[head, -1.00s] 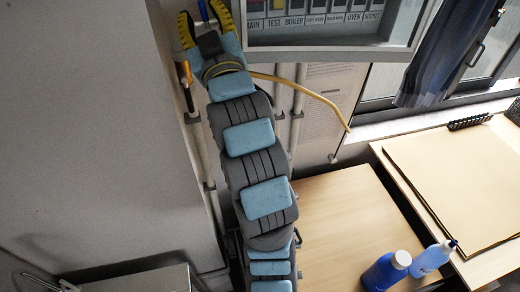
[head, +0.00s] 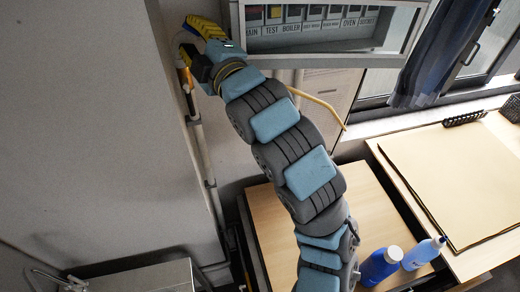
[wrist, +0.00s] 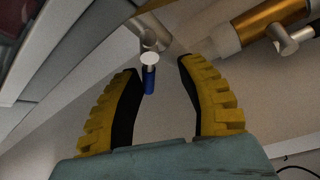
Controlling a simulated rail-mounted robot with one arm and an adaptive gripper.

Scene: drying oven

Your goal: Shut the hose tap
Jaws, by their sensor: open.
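In the wrist view, a small blue handle (wrist: 149,79) with a pale round cap hangs from a silver pipe fitting (wrist: 146,38); it looks like the hose tap's lever. My gripper (wrist: 160,66) is open, and the handle shows between its two yellow fingertips, with a gap on both sides. I cannot tell how far in front of the fingers it is. In the head view, my gripper (head: 192,32) is up at the wall pipes, and its fingers and wrist hide the tap. A yellow hose (head: 316,99) comes out from behind my arm.
An orange-brown cylinder with silver fittings (wrist: 268,20) is close to the right fingertip. A switch panel (head: 320,28) is right of my gripper. Below are a wooden table (head: 370,205) and blue bottles (head: 382,266). A large grey wall surface (head: 85,120) fills the left.

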